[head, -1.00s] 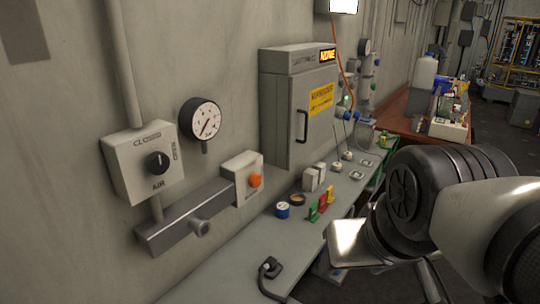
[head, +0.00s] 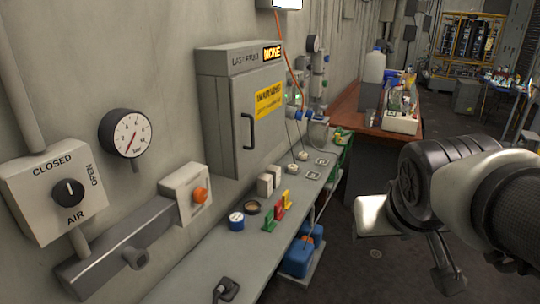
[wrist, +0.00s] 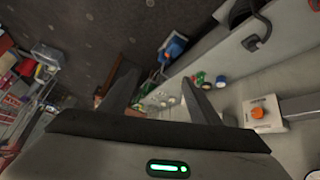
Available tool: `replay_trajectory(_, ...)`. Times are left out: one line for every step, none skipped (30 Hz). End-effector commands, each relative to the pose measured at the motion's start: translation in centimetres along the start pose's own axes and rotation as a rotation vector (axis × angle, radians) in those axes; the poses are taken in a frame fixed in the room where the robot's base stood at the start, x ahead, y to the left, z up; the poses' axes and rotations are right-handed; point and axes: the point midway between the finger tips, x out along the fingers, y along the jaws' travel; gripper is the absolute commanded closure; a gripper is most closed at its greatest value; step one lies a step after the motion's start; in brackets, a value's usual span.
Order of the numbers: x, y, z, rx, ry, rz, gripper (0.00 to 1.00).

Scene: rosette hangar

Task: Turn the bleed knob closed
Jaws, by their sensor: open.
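A black round knob (head: 68,192) sits on a pale wall box (head: 30,215) marked CLOSED at the top, OPEN at the right and AIR below. Its white mark looks roughly upright, towards CLOSED; the exact angle is hard to tell. No label reading "bleed" is legible. The knob is not visible in the wrist view.
A pressure gauge (head: 127,137) and an orange button (head: 200,195) on a white box are beside the knob. A grey cabinet (head: 218,110) juts from the wall. The bench (head: 190,275) below carries small items and a black handle (head: 226,288).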

Motion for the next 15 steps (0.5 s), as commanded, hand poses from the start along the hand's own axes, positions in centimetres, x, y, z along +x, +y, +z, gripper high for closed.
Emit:
replay_trajectory(1.2,0.4,-1.4,-0.019,0.023,0.018,0.43)
replay_trajectory(1.9,0.6,-2.4,-0.033,0.044,0.028,0.43)
replay_trajectory(2.8,0.8,-3.9,-0.055,0.074,0.039,0.43)
replay_trajectory(3.5,0.8,-4.9,-0.072,0.096,0.046,0.43)
replay_trajectory(4.3,0.8,-6.0,-0.091,0.121,0.05,0.43)
replay_trajectory(5.5,0.7,-7.6,-0.119,0.156,0.052,0.43)
replay_trajectory(6.5,0.6,-8.7,-0.142,0.183,0.049,0.43)
replay_trajectory(7.5,0.2,-10.0,-0.167,0.214,0.043,0.43)
replay_trajectory(9.1,-0.5,-11.6,-0.204,0.257,0.027,0.43)
replay_trajectory(10.3,-1.1,-12.9,-0.233,0.292,0.008,0.43)
replay_trajectory(11.7,-2.0,-14.0,-0.262,0.326,-0.018,0.43)
replay_trajectory(13.4,-3.4,-15.3,-0.3,0.374,-0.061,0.43)
replay_trajectory(14.7,-4.6,-16.1,-0.326,0.408,-0.101,0.43)
replay_trajectory(15.9,-5.9,-16.8,-0.351,0.442,-0.146,0.43)
replay_trajectory(17.5,-7.8,-17.3,-0.379,0.484,-0.214,0.43)
